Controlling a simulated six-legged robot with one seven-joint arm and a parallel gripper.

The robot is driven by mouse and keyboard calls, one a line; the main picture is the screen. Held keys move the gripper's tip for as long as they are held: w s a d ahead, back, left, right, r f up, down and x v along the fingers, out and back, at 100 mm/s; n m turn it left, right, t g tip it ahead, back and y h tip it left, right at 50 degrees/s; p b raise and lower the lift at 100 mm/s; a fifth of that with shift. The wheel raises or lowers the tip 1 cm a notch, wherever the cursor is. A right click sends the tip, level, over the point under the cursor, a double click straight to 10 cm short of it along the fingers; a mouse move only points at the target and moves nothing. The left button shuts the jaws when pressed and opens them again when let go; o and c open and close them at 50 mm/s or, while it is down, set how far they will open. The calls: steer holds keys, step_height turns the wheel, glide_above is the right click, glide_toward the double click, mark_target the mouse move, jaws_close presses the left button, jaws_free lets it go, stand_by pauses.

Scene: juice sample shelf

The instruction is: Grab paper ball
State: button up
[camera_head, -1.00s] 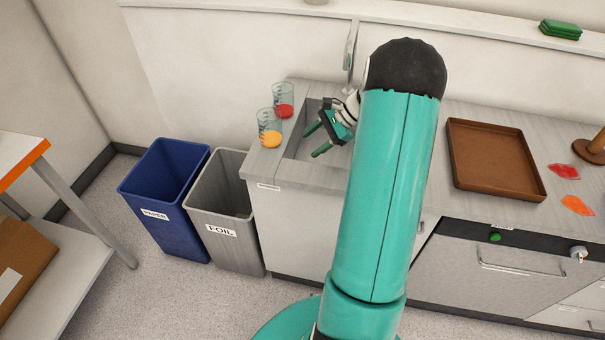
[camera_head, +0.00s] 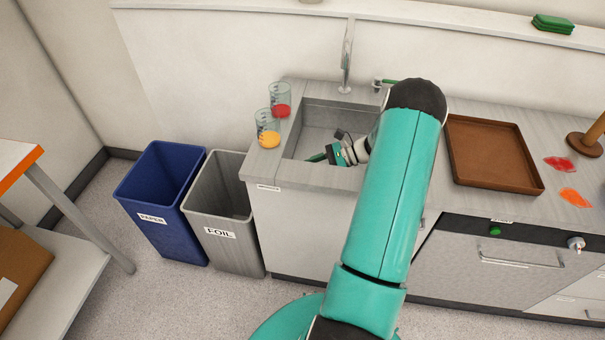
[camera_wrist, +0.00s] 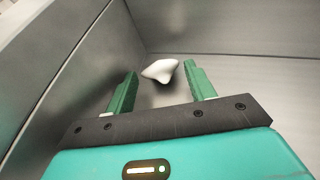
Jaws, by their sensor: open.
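The paper ball (camera_wrist: 160,71) is a small white crumpled lump in the wrist view. It lies inside the grey sink (camera_wrist: 215,25), near a corner where the walls meet the floor. My gripper (camera_wrist: 160,78) is open, with one green finger to the left of the ball and one to the right. The ball appears between and slightly beyond the fingertips, and I cannot tell whether either finger touches it. In the head view my gripper (camera_head: 316,158) reaches down into the sink (camera_head: 325,115), and the ball is hidden there.
Two beakers, one with red juice (camera_head: 281,110) and one with orange juice (camera_head: 268,137), stand left of the sink. A faucet (camera_head: 347,60) rises behind it. A brown tray (camera_head: 452,140) lies to the right. Blue PAPER (camera_head: 165,225) and grey FOIL (camera_head: 225,250) bins stand on the floor.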

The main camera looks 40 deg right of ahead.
steer(key=shift+x, duration=1)
steer(key=c, duration=0.7)
steer(key=shift+r, duration=0.1)
